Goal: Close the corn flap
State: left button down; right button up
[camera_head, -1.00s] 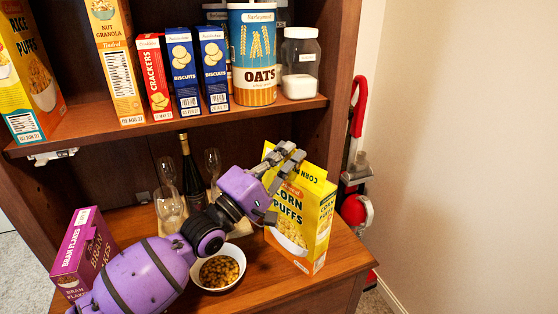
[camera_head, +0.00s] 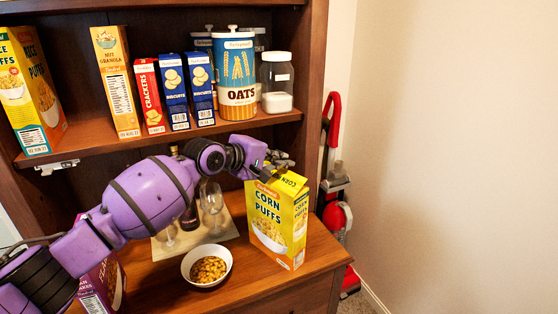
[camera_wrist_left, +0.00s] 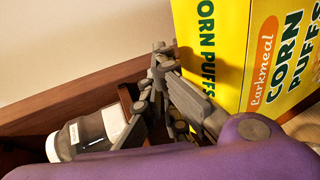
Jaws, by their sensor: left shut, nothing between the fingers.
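The yellow corn puffs box (camera_head: 268,222) stands upright at the right end of the hutch counter. Its top panel, the corn flap (camera_head: 290,181), shows the word CORN; I cannot tell whether it lies fully flat. My left gripper (camera_head: 284,162) is at the back top edge of the box, with its fingers shut and empty. Part of the gripper is hidden behind the box top. In the left wrist view the shut fingers (camera_wrist_left: 165,75) are beside the box (camera_wrist_left: 232,50); contact is unclear. My right gripper is not in view.
A bowl of cereal (camera_head: 207,267) stands left of the box. Glasses (camera_head: 211,198) and a dark bottle are on a tray behind. The shelf (camera_head: 100,140) above holds cereal boxes, an oats canister (camera_head: 236,75) and a jar (camera_head: 277,85). A purple bran flakes box (camera_head: 105,285) is partly hidden by my arm.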

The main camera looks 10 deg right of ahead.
pick_arm(q)
jog(key=shift+w+d+f, duration=0.15)
jog(key=shift+d+f, duration=0.05)
jog(key=shift+d, duration=0.1)
jog(key=shift+w+d+f, duration=0.1)
jog(key=shift+f, duration=0.05)
jog(key=shift+w+d+f+p, duration=0.2)
jog(key=shift+w+f+p, duration=0.05)
jog(key=shift+f, duration=0.2)
jog(key=shift+w+d+f+p, duration=0.15)
jog(key=shift+w+f+p, duration=0.1)
jog(key=shift+f, duration=0.2)
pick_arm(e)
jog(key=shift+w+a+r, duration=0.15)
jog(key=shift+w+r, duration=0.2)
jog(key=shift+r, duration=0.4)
pick_arm(q)
jog(key=shift+f, duration=0.1)
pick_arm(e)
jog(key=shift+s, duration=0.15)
pick_arm(q)
jog(key=shift+r+p, duration=0.35)
jog(key=shift+r, duration=0.45)
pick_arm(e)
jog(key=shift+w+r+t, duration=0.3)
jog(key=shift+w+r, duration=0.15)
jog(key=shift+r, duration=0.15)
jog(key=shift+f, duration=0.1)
